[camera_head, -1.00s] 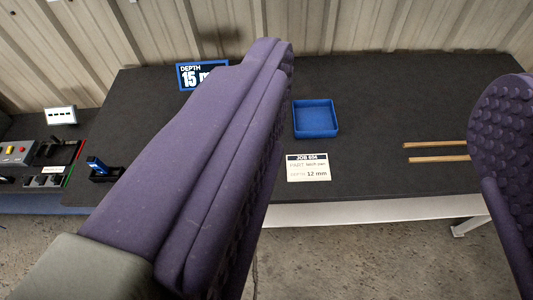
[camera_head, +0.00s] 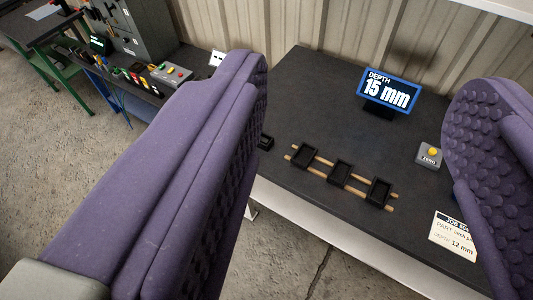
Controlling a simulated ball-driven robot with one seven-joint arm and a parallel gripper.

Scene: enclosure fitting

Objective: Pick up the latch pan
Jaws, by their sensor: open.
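Three small black open-topped pans sit in a row on two wooden rails on the dark bench: a left pan (camera_head: 304,156), a middle pan (camera_head: 341,172) and a right pan (camera_head: 380,192). I cannot tell from their looks which is the latch pan. A job card (camera_head: 453,236) at right reads latch pan, depth 12 mm, partly covered by my right finger. My gripper (camera_head: 362,82) is open and empty, its purple fingers wide apart, with the pans showing in the gap beyond them.
A blue-framed display (camera_head: 388,92) reads depth 15 mm. A grey box with a yellow button (camera_head: 429,155), marked zero, stands right of it. A black holder (camera_head: 265,142) is partly behind my left finger. Another bench with tools (camera_head: 130,75) stands at upper left.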

